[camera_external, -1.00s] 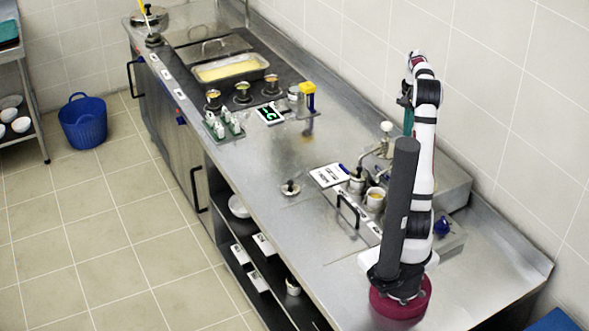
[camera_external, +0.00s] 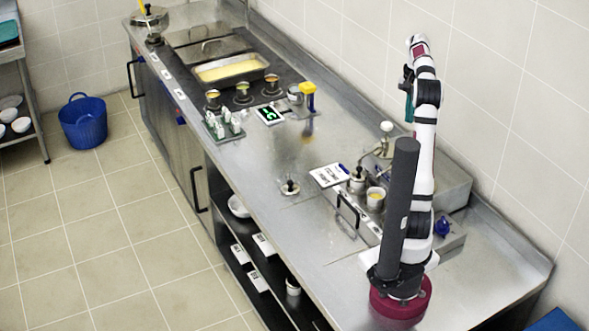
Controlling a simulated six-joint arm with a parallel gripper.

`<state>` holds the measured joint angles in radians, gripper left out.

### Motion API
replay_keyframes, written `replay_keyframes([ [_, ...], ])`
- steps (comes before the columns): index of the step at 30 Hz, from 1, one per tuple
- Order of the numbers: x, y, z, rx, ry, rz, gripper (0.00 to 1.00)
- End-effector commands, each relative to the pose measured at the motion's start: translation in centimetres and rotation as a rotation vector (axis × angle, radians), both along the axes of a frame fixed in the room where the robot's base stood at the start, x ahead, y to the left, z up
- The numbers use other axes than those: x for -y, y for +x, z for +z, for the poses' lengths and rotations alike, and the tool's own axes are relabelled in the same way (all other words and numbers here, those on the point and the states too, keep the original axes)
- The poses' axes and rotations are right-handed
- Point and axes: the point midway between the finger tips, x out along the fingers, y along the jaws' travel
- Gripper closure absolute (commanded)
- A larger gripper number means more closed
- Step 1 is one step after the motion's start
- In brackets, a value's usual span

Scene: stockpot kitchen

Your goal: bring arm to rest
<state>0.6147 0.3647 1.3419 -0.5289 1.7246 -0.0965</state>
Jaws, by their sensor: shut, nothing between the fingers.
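My arm stands raised and nearly upright at the right end of the steel counter (camera_external: 335,288). My gripper (camera_external: 409,110) hangs on the left side of the raised arm, pointing down, high above the counter. Its dark body and a teal part show small beside the white links. It is shut and empty. It is apart from the objects below it.
Below and left of the arm are a cup with yellow contents (camera_external: 375,198), a white label card (camera_external: 329,175) and a pump dispenser (camera_external: 386,140). A tray of yellow liquid (camera_external: 230,70) is farther back. The tiled wall (camera_external: 500,110) is behind the arm.

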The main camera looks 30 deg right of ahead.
Motion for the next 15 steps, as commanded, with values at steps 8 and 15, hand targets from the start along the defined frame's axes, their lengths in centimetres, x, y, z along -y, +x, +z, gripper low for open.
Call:
replay_keyframes([
  [8, -6.8, -1.5, 0.6, 0.011, 0.026, 0.112, 1.00],
  [15, -23.7, -14.0, -3.5, 0.031, 0.118, 0.445, 1.00],
])
